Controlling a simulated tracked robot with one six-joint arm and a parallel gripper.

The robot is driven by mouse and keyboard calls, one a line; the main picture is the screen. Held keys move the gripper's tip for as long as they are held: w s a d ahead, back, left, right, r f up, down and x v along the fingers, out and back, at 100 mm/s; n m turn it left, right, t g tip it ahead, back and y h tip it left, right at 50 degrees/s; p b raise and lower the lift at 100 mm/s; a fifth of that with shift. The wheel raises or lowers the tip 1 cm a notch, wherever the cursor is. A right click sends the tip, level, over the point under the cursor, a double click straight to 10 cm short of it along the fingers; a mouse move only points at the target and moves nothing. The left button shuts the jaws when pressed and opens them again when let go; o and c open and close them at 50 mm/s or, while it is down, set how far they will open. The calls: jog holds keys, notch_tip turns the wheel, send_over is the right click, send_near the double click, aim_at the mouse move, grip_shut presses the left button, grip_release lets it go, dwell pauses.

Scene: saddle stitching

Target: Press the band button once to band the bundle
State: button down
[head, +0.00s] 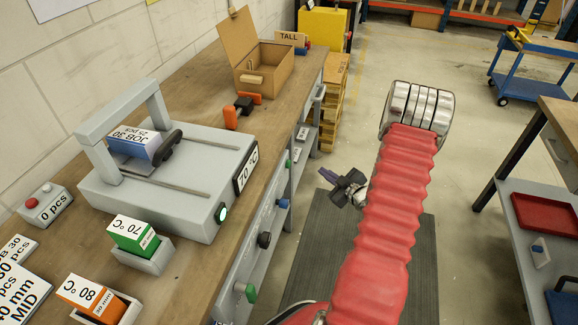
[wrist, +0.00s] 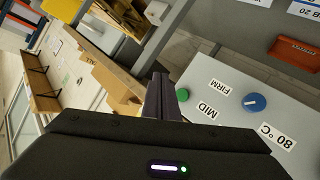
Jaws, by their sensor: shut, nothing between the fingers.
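The grey banding machine (head: 190,175) stands on the bench with an arch over its top. The bundle (head: 132,148), blue with a label reading JOB 30, lies under the arch beside a dark part. My gripper (head: 328,177) is right of the bench, over the floor mat, clear of the machine and touching nothing. In the wrist view its dark fingers (wrist: 160,97) are together and empty. The machine's lit button is not clear there.
The bench front carries a blue knob (head: 283,203), a black knob (head: 264,240) and a green knob (head: 250,291). Green 70 °C (head: 133,235) and orange 80 °C (head: 90,297) packs stand in holders near me. The aisle floor is free.

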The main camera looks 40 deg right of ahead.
jog(key=shift+w+a, duration=0.1)
jog(key=w+a, duration=0.5)
jog(key=w, duration=0.1)
jog(key=shift+w, duration=0.35)
jog(key=shift+w+a, duration=0.1)
jog(key=shift+a, duration=0.05)
dwell(2.0)
jog(key=shift+w+a, duration=0.2)
jog(key=shift+w, duration=0.1)
jog(key=shift+w+a, duration=0.3)
jog(key=shift+w, duration=0.1)
dwell(1.1)
jog(key=shift+s+d, duration=0.1)
dwell(0.3)
jog(key=shift+s+d, duration=0.5)
jog(key=shift+s, duration=0.15)
jog(key=shift+s+d, duration=0.75)
jog(key=shift+s, duration=0.25)
jog(key=shift+s+d, duration=0.75)
jog(key=shift+s, duration=0.25)
